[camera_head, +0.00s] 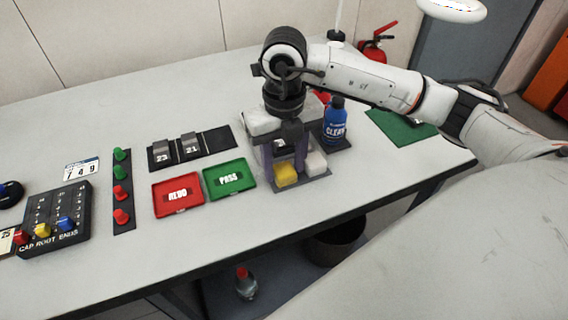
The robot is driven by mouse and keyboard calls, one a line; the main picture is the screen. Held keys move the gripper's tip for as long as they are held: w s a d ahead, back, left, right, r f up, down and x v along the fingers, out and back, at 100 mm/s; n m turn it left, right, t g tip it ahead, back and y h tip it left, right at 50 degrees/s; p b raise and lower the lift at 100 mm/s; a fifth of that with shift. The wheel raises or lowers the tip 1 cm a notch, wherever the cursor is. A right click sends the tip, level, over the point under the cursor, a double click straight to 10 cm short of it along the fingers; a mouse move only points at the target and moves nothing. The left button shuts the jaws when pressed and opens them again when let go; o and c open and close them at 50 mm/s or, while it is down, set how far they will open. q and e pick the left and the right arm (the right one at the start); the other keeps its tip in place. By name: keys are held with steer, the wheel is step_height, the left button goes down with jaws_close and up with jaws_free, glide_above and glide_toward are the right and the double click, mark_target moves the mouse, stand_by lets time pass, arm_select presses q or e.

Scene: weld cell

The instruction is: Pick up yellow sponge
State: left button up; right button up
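The yellow sponge (286,175) sits in the front left compartment of a dark caddy (287,188) on the table. My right gripper (284,160) points down over the caddy from above. Its two fingers stand apart, a little above and behind the yellow sponge in the picture, with nothing clearly held between them. Whether the fingers touch the sponge cannot be told. A white block (316,163) lies to the right of the sponge. My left gripper is out of view.
A blue spray bottle (335,122) stands right of the gripper, close to my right arm. Red (178,194) and green (229,177) trays lie left of the caddy. A green mat (400,127) lies at the right. The table's front edge is near the caddy.

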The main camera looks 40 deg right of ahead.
mark_target(284, 169)
steer(key=c, duration=0.7)
step_height(284, 169, up, 10)
steer(key=shift+r, duration=0.1)
